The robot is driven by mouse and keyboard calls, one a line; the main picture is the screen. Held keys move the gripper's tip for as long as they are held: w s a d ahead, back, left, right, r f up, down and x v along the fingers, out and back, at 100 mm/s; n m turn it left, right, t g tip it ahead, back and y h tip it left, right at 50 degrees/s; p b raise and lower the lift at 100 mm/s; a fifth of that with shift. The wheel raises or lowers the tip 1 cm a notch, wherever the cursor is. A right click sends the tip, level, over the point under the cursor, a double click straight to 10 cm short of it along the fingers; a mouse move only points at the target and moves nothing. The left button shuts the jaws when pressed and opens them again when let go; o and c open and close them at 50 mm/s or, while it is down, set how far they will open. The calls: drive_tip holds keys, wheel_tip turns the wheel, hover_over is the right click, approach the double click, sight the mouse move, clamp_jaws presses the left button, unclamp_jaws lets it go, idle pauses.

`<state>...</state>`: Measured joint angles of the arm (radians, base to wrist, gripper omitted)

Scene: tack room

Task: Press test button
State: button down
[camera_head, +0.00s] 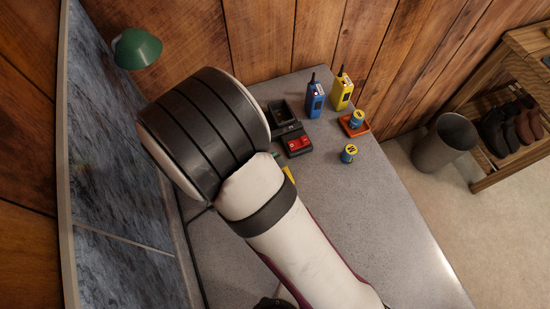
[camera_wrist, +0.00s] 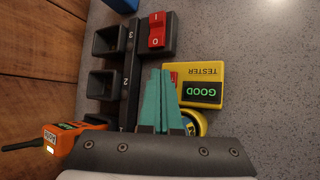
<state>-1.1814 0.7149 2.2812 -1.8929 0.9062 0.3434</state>
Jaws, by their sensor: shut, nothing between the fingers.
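The yellow tester (camera_wrist: 207,72) lies under my gripper in the wrist view, with a display (camera_wrist: 203,93) reading GOOD in green. A small red patch (camera_wrist: 175,77), apparently the test button, shows at its left edge, partly covered by my fingers. My gripper (camera_wrist: 160,72) is shut and empty, its teal fingertips over or beside that patch; I cannot tell whether they touch it. A round yellow object (camera_wrist: 194,122) beside the tester is partly hidden by my gripper. In the head view only a yellow sliver of the tester (camera_head: 288,174) shows past my arm.
A black charger (camera_wrist: 131,70) with numbered slots and a red rocker switch (camera_wrist: 156,30) stands left of the tester. An orange radio (camera_wrist: 66,140) is at lower left. Blue (camera_head: 314,101) and yellow (camera_head: 342,93) radios stand at the back. A blue-and-yellow cylinder (camera_head: 349,153) stands nearby.

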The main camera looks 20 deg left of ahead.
drive_tip(key=shift+r, duration=0.6)
wheel_tip(320, 180, up, 6)
idle(0.7)
